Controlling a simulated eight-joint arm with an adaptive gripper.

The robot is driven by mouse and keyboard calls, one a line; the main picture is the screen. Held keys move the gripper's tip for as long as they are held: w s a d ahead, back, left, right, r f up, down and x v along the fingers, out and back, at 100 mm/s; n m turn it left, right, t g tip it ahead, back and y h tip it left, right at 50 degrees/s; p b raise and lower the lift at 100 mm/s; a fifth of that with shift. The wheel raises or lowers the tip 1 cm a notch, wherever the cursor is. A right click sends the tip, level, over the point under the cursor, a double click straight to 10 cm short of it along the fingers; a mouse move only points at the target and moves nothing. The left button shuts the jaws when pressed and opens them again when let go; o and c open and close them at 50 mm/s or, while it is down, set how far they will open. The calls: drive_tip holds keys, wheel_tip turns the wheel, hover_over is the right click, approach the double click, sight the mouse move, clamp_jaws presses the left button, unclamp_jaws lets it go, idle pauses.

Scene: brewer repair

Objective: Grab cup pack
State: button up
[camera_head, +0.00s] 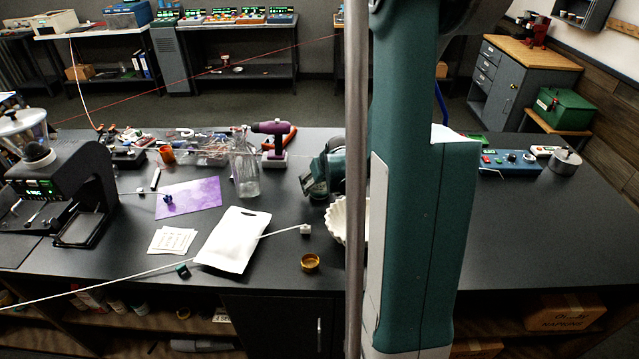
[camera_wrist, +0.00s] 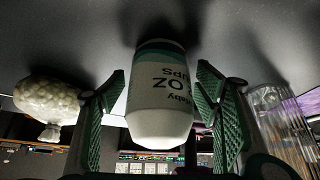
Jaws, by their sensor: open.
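The cup pack (camera_wrist: 160,95) is a white rounded cylinder with a dark green band and lettering that reads "OZ" and "CUPS". In the wrist view it stands between the two spread green-padded fingers of my gripper (camera_wrist: 161,75), with a gap on the left and a narrow one on the right. My gripper is open and not closed on it. In the head view my gripper (camera_head: 324,174) is low over the black table, left of my arm. The cup pack cannot be clearly made out there, being mostly hidden by the gripper.
In the wrist view, a pale lumpy rounded thing (camera_wrist: 45,98) is at left and a clear glass vessel (camera_wrist: 285,125) at right. In the head view, a glass bottle (camera_head: 245,168) stands left of my gripper, and a white fluted bowl (camera_head: 337,222) is close below it.

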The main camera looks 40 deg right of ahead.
drive_tip(key=c, duration=1.1)
drive_tip(key=shift+o, duration=0.2)
drive_tip(key=shift+r, duration=0.1)
drive_tip(key=shift+r+p, duration=0.55)
drive_tip(key=shift+r, duration=4.35)
